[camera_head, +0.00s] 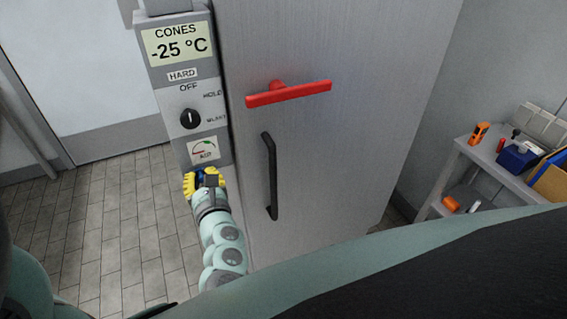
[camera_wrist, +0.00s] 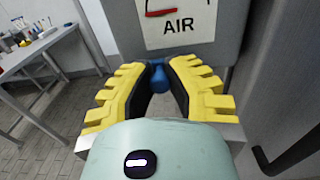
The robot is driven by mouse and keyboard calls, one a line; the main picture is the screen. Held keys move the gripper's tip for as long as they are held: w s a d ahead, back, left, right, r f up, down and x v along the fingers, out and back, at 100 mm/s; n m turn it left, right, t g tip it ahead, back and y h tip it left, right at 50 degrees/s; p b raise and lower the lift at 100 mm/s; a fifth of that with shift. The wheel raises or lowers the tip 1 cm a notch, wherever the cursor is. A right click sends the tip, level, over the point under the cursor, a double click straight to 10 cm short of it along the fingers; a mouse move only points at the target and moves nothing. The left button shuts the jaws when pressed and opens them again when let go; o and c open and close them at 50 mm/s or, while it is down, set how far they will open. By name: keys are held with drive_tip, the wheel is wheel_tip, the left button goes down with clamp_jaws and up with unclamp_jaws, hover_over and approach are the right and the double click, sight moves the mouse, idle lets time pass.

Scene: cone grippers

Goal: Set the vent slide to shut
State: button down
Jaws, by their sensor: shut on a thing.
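A blue knob (camera_wrist: 158,73), which looks like the vent slide's handle, sits just below the AIR label in the wrist view. My gripper (camera_wrist: 157,68) has yellow toothed fingers with dark inner pads, and their tips are closed around the blue knob. In the head view, my gripper (camera_head: 204,179) is at the lower end of the grey control panel (camera_head: 171,79), with a bit of the blue knob (camera_head: 201,174) showing between the fingers. The slide's track and any end marks are hidden, so I cannot tell its position.
Above my gripper are the AIR gauge (camera_head: 204,149) and a black dial (camera_head: 191,119). The tall cabinet door (camera_head: 340,140) beside it carries a red handle (camera_head: 289,94) and a black handle (camera_head: 269,175). A shelf (camera_head: 500,172) with tools stands right. The tiled floor at left is clear.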

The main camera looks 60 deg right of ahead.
sight(213, 164)
drive_tip(key=s+d, duration=0.1)
drive_tip(key=d, duration=0.2)
drive_tip(key=shift+s+r, duration=0.15)
drive_tip(key=shift+s, duration=0.2)
drive_tip(key=shift+a, duration=0.1)
drive_tip(key=c, duration=0.9)
unclamp_jaws()
drive_tip(key=shift+o, duration=0.2)
drive_tip(key=shift+s, duration=0.1)
drive_tip(key=v, duration=1.2)
